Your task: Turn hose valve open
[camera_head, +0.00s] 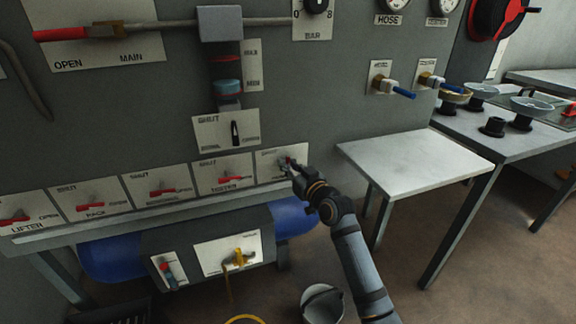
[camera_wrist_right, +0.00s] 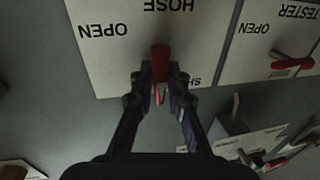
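The hose valve has a red handle (camera_wrist_right: 160,62) on a white plate marked HOSE, OPEN and SHUT (camera_wrist_right: 112,55), upside down in the right wrist view. In the head view this plate (camera_head: 270,160) is the rightmost of the lower row. My right gripper (camera_head: 290,166) is at the plate, its arm coming from the lower right. In the wrist view its fingertips (camera_wrist_right: 160,78) are close in on both sides of the handle and appear shut on it. The handle runs upright in that view, between the fingers. The fingers partly hide the SHUT label. My left gripper is not in view.
The tester valve (camera_head: 224,174) and several similar red-handled valves are left of the hose valve. A blue tank (camera_head: 290,218) lies below. A grey table (camera_head: 410,162) stands at the right, and a bucket (camera_head: 322,302) is on the floor near my right arm.

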